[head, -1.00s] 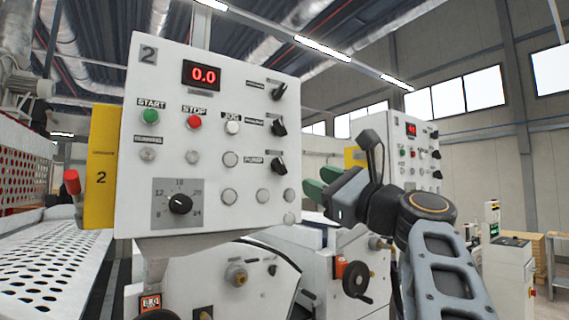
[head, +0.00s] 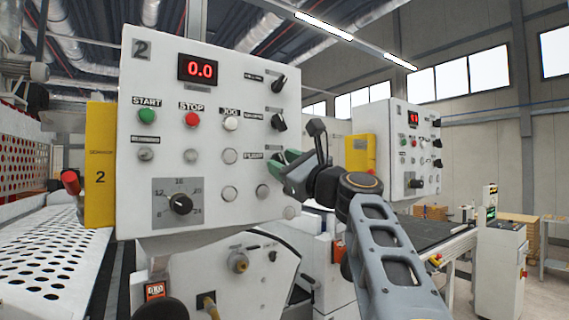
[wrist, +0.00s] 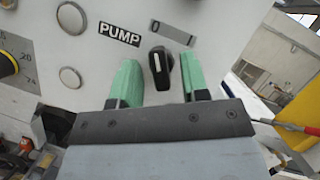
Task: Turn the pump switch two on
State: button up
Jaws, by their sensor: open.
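The number 2 control panel (head: 205,130) stands in front of me, with its display reading 0.0. In the wrist view, the black pump switch (wrist: 161,66) sits right of the PUMP label (wrist: 119,34), its white mark running nearly up and down in the picture. My gripper (head: 279,163) is at the right side of the panel in the head view and hides the pump switch there. In the wrist view, the open green fingertips (wrist: 157,82) are on either side of the switch, with gaps showing. I cannot tell whether they reach past its front.
Round blank caps (wrist: 72,17) lie left of the switch, and a black dial (head: 180,204) is at the panel's lower left. A second control panel (head: 415,150) stands behind to the right. A yellow box (head: 100,165) is on the left side.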

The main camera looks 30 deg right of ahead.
jog(key=shift+c, duration=0.2)
grip_shut()
jog(key=m+h, duration=0.2)
jog(key=m, duration=0.2)
jog(key=m+t+h+p, duration=0.1)
jog(key=m+h, duration=0.1)
jog(key=m, duration=0.2)
jog(key=shift+a, duration=0.2)
jog(key=m+h+p, duration=0.1)
jog(key=m, duration=0.2)
jog(key=m+h+p, duration=0.1)
jog(key=m+h, duration=0.1)
jog(key=m, duration=0.1)
jog(key=shift+r, duration=0.1)
jog(key=shift+m+h+p, duration=0.6)
jog(key=shift+m+h, duration=0.1)
jog(key=shift+m, duration=0.7)
jog(key=shift+m+h, duration=0.3)
jog(key=shift+m, duration=0.2)
jog(key=shift+o, duration=0.2)
grip_release()
